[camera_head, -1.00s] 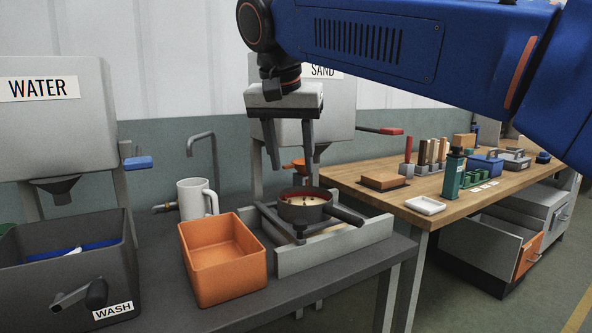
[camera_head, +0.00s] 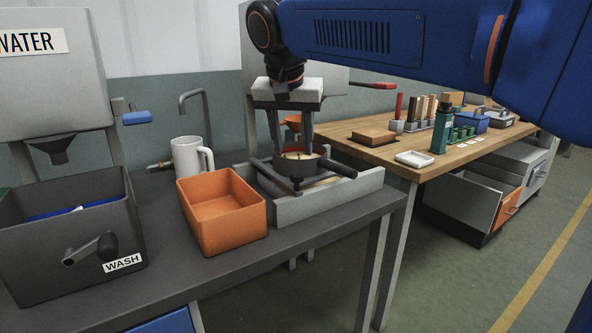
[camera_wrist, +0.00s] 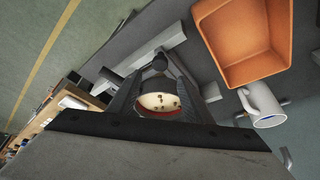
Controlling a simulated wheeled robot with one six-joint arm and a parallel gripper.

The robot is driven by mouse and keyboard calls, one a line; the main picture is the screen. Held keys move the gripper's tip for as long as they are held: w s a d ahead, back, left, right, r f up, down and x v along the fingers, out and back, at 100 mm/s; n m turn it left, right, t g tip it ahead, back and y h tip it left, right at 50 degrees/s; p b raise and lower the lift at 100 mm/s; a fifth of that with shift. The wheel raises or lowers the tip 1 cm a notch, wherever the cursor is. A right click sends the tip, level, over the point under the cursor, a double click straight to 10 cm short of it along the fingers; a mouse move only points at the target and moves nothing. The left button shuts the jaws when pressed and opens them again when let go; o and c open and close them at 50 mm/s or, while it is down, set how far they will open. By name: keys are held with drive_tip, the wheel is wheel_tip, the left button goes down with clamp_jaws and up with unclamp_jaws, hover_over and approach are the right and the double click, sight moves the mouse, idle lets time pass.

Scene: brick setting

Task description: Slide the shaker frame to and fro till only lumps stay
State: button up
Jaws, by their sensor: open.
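The shaker frame (camera_head: 272,178) is a set of dark bars with a round end, lying in a low grey tray (camera_head: 330,196). A round sieve (camera_head: 296,162) sits on it, with pale sand and several dark lumps inside; they also show in the sieve in the wrist view (camera_wrist: 158,102). My gripper (camera_head: 293,143) is open and points down over the sieve. Its fingers stand on either side of the sieve in the wrist view (camera_wrist: 155,84). I cannot tell whether they touch it. The gripper partly hides the sieve and frame in the head view.
An orange bin (camera_head: 222,232) stands left of the tray, with a white mug (camera_head: 188,157) behind it. A dark wash tub (camera_head: 70,245) is at the far left. A wooden bench (camera_head: 375,140) with tools is on the right. The sand hopper stands close behind my gripper.

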sight(297, 174)
drive_tip(key=x, duration=0.9)
